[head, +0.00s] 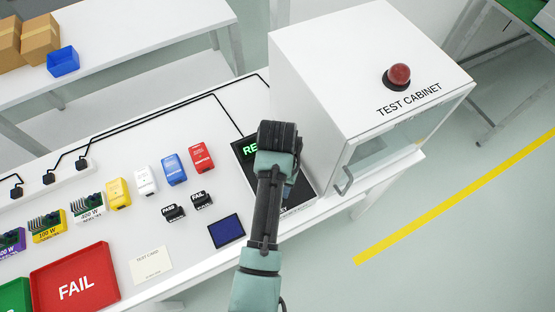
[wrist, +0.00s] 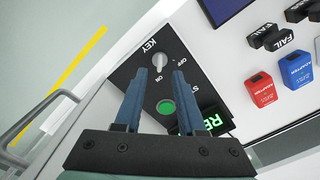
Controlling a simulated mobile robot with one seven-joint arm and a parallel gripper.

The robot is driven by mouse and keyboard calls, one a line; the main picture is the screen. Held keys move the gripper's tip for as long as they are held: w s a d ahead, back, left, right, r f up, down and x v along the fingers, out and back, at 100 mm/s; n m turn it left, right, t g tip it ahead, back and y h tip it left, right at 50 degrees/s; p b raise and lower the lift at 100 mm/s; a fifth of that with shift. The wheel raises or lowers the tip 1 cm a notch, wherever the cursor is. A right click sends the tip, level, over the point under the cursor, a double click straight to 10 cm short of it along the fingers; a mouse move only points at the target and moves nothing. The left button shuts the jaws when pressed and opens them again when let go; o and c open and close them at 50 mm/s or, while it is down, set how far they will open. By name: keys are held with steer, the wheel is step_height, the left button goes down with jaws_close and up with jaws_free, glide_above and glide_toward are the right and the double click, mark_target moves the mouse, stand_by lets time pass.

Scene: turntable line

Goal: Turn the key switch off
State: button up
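The key switch (wrist: 158,62) is a small light-grey knob on a black control panel (wrist: 140,62), marked KEY, ON and OFF. Its grip appears to point toward the ON mark. My gripper (wrist: 157,73) is open, with its two blue-grey fingers over the panel. In the wrist view the key shows between and just past the fingertips, with nothing held. I cannot tell how far above the key the tips are. In the head view my arm covers most of the panel (head: 301,197), and the key is hidden.
A green button (wrist: 166,107) and a lit green display (wrist: 216,122) are on the same panel. The white test cabinet (head: 310,90), with a red dome and door handle, stands right beside the panel. Adapters, FAIL blocks and a red FAIL tray (head: 112,262) lie to the left.

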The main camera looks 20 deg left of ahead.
steer(key=shift+f, duration=2.05)
steer(key=shift+c, duration=0.2)
jaws_close()
